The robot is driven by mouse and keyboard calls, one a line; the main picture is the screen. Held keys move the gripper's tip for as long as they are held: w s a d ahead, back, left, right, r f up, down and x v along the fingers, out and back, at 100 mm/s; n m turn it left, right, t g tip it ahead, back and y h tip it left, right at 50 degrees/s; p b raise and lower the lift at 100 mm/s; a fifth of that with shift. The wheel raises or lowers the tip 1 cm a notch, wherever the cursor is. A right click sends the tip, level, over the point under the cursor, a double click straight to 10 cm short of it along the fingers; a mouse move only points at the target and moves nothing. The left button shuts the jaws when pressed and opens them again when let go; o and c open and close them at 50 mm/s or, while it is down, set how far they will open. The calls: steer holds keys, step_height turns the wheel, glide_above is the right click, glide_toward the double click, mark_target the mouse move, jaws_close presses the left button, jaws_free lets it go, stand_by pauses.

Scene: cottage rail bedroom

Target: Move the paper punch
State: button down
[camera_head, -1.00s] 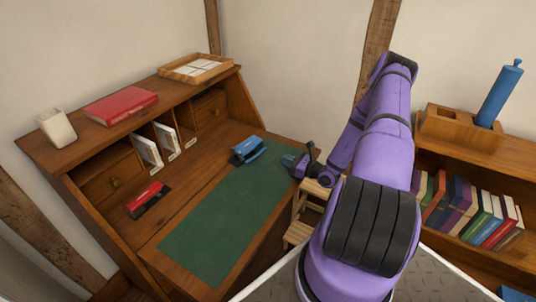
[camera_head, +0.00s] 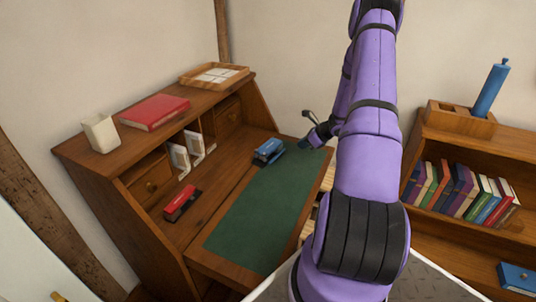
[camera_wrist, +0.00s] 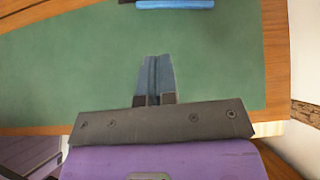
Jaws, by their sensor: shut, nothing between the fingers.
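The paper punch appears to be the blue device (camera_head: 268,151), standing on the desk at the far end of the green mat (camera_head: 258,215). In the wrist view, part of a blue object, seemingly the punch (camera_wrist: 175,4), shows at the top edge, cut off by the frame. My gripper (camera_head: 306,144) is to the right of the punch, near the mat's far right corner, and apart from it. In the wrist view its fingers (camera_wrist: 154,75) are together and empty over the green mat. Its height above the mat is hard to tell.
A red stapler-like object (camera_head: 181,203) lies on the desk at left. The upper shelf holds a white cup (camera_head: 101,133), a red book (camera_head: 155,112) and a wooden tray (camera_head: 214,76). A bookcase (camera_head: 460,225) stands at right. Most of the mat is clear.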

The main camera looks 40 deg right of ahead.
steer(key=x, duration=0.9)
steer(key=shift+w, duration=0.15)
steer(key=w, duration=0.1)
steer(key=w+a, duration=0.1)
steer(key=w, duration=0.1)
steer(key=shift+f, duration=0.2)
steer(key=shift+w+a, duration=0.25)
steer(key=shift+w, duration=0.35)
steer(key=shift+w, duration=0.1)
